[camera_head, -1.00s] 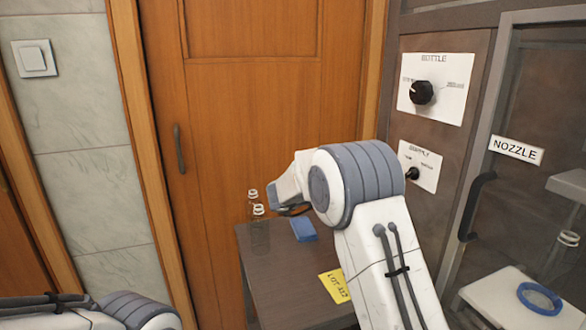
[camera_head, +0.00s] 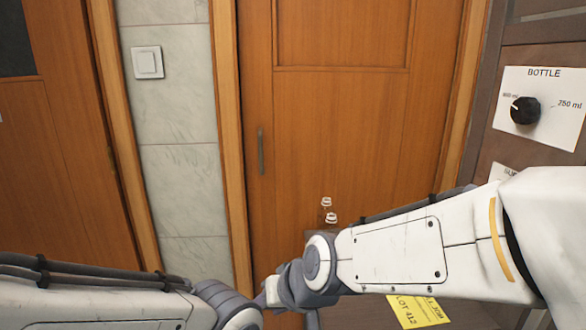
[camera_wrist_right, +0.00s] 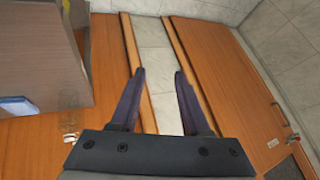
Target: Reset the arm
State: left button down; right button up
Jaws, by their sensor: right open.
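My right arm (camera_head: 400,255) reaches across the head view from the right edge towards the lower middle. My right gripper (camera_wrist_right: 160,75) shows in the right wrist view with its two dark fingers apart and nothing between them. My left arm (camera_head: 90,305) lies along the bottom left of the head view. Its gripper is out of the picture. In the head view the right arm's wrist overlaps the end of the left arm; I cannot tell whether they touch.
Two clear bottles (camera_head: 328,214) stand behind my right arm, which hides most of their table. A yellow lot card (camera_head: 418,311) shows below the arm. The bottle dial (camera_head: 525,110) is at the right. A blue object (camera_wrist_right: 16,106) shows in the right wrist view.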

jog(key=s+d+f+n+g+h, duration=0.25)
jog(key=s+d, duration=0.25)
jog(key=s, duration=0.4)
jog(key=s+d+f+n+g+h, duration=0.25)
jog(key=s+d, duration=0.25)
jog(key=s, duration=0.4)
notch_tip(320, 180, up, 15)
jog(key=y+p, duration=0.1)
jog(key=p, duration=1.4)
jog(key=shift+w+a, duration=0.45)
jog(key=shift+f, duration=0.1)
